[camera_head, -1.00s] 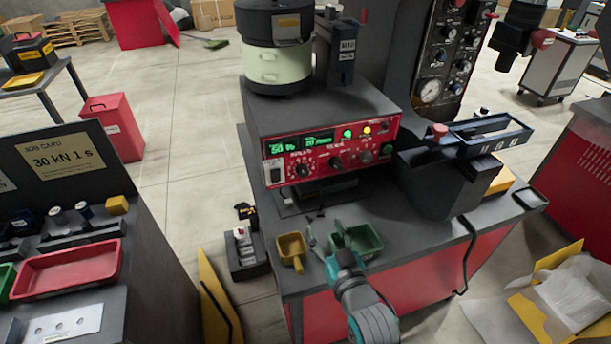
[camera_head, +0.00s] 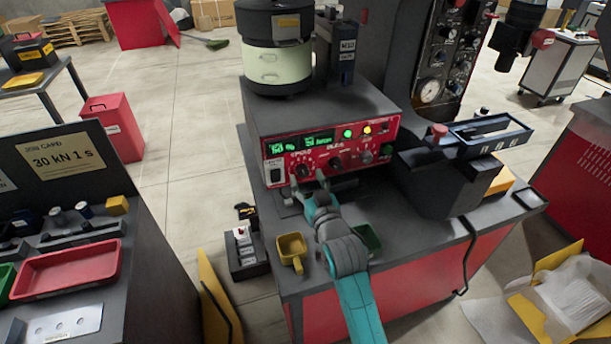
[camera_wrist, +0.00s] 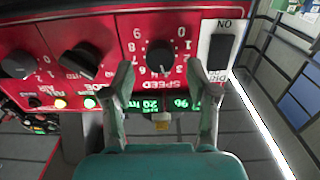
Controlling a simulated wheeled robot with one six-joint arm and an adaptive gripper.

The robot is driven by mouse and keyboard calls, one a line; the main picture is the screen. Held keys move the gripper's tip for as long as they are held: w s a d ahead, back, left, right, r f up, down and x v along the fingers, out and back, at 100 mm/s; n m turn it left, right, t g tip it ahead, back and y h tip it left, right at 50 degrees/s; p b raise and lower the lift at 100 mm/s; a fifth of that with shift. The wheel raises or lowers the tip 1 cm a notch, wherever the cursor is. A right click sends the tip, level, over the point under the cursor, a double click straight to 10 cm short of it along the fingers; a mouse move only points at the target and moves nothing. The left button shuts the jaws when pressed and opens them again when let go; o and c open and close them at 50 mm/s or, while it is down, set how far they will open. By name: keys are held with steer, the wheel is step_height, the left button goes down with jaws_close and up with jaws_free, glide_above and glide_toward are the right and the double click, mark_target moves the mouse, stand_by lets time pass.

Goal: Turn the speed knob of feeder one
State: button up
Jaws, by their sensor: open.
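The feeder's red control panel (camera_head: 345,150) is on the front of the grey feeder housing. The black speed knob (camera_wrist: 160,57) is on that panel, inside a ring of white digits with the word SPEED beside it. In the wrist view the panel appears upside down. My gripper (camera_wrist: 164,70) is open, with one finger on each side of the knob in the picture. I cannot tell whether either fingertip touches it. In the head view my gripper (camera_head: 307,181) is at the panel's lower left, by the speed knob (camera_head: 303,168), and holds nothing.
Two more knobs (camera_wrist: 80,60) (camera_wrist: 20,63) sit along the panel from the speed knob. A black rocker switch (camera_wrist: 219,54) is on its other side. A yellow scoop (camera_head: 292,247) and a green tray (camera_head: 369,238) lie on the bench below.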

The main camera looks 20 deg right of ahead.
steer(key=shift+w, duration=1)
jaws_close()
steer(key=shift+m, duration=0.4)
steer(key=shift+d+m, duration=0.1)
steer(key=shift+m, duration=2.3)
